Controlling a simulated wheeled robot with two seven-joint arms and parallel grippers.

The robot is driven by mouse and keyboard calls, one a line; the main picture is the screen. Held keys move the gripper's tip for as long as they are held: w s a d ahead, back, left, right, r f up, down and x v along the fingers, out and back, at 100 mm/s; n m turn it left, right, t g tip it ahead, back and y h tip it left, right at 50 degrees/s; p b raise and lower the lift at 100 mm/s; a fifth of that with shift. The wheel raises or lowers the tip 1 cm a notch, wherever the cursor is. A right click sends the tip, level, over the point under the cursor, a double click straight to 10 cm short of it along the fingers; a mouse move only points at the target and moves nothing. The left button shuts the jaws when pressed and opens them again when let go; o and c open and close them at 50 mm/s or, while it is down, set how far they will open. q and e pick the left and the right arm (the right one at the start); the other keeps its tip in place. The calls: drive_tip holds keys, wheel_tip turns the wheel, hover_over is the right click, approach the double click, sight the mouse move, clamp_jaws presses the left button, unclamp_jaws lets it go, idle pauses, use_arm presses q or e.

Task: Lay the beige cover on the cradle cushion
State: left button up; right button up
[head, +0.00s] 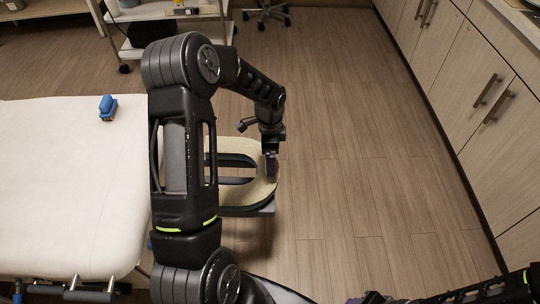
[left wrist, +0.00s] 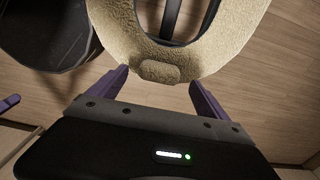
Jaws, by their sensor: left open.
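The beige cover (head: 238,199) is a fuzzy horseshoe-shaped ring at the end of the massage table. It appears to lie on the dark cradle cushion, whose dark side shows below its edge; my left arm hides part of both. In the left wrist view the cover (left wrist: 115,38) fills the top, with a small raised beige tab (left wrist: 160,71) on its near edge. My left gripper (head: 270,168) is over the ring's right end. In the left wrist view its fingers (left wrist: 158,78) are open, one on each side of the tab. Contact cannot be told.
The massage table (head: 60,190) is on the left, with a small blue object (head: 107,107) on it. A white cart (head: 160,12) stands behind. Cabinets (head: 480,80) line the right side. The wooden floor (head: 350,150) between is clear. A dark rounded pad (left wrist: 50,35) is beside the cover.

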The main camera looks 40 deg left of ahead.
use_arm(q)
drive_tip(key=shift+r+p, duration=1.9)
drive_tip(key=shift+r, duration=1)
wheel_tip(320, 180, up, 8)
drive_tip(key=shift+b, duration=0.35)
drive_tip(key=shift+f, duration=0.1)
